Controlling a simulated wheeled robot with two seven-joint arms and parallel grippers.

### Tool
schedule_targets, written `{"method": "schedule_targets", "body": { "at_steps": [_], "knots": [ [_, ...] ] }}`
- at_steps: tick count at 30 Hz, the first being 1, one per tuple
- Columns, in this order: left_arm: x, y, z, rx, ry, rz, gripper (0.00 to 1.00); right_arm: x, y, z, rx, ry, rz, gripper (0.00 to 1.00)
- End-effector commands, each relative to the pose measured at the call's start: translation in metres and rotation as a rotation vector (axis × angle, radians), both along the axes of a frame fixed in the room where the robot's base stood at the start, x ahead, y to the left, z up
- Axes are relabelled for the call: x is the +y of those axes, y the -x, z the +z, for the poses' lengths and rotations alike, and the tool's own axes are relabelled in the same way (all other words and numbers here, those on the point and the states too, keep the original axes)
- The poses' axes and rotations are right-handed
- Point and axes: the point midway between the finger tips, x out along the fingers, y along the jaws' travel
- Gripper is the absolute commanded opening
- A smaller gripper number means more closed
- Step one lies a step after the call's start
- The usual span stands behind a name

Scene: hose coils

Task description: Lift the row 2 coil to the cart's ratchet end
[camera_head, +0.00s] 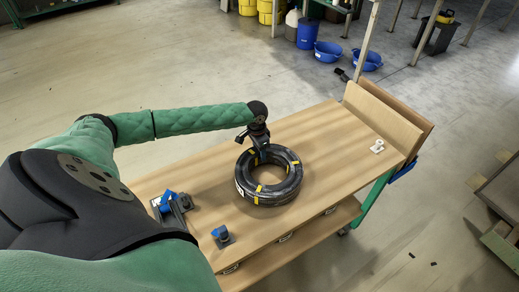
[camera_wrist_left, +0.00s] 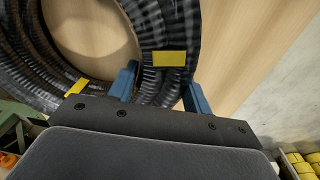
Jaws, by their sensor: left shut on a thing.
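A black hose coil (camera_head: 282,198) with yellow tape bands is at the middle of the wooden cart (camera_head: 335,142). My left gripper (camera_head: 262,150) comes down on the coil's far-left rim. In the left wrist view, its two blue fingers (camera_wrist_left: 160,88) straddle the ribbed coil (camera_wrist_left: 165,25), one on each side of a bundle of its turns. The gripper is shut on the coil. Whether the coil touches the cart top or hangs just above it, I cannot tell. Blue-and-grey fittings (camera_head: 172,205), perhaps a ratchet, sit at the cart's near-left end. My right gripper is out of view.
A smaller blue-topped block (camera_head: 222,235) stands on the cart's near edge. A white fitting (camera_head: 377,146) lies near the raised end board (camera_head: 383,118). Blue tubs (camera_head: 328,51) stand on the floor behind.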

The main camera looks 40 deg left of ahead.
Motion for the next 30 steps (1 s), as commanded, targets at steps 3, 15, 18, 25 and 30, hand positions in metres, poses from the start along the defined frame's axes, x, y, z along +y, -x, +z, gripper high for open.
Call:
{"method": "schedule_targets", "body": {
  "at_steps": [3,15,18,25,30],
  "knots": [
    [-0.0002,-0.0010,0.0007,-0.002,0.001,0.000,0.00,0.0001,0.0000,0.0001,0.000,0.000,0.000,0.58],
    [-0.0003,-0.0009,-0.0025,-0.002,0.001,0.000,0.00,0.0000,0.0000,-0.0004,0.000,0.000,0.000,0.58],
    [-0.0003,-0.0009,-0.0033,-0.002,0.001,0.000,0.00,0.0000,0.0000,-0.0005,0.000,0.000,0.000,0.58],
    [-0.0003,-0.0008,-0.0052,-0.002,0.001,0.000,0.00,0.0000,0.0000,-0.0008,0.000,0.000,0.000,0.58],
    [-0.0003,-0.0008,-0.0061,-0.002,0.001,0.000,0.00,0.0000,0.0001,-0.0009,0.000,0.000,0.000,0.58]
  ]
}}
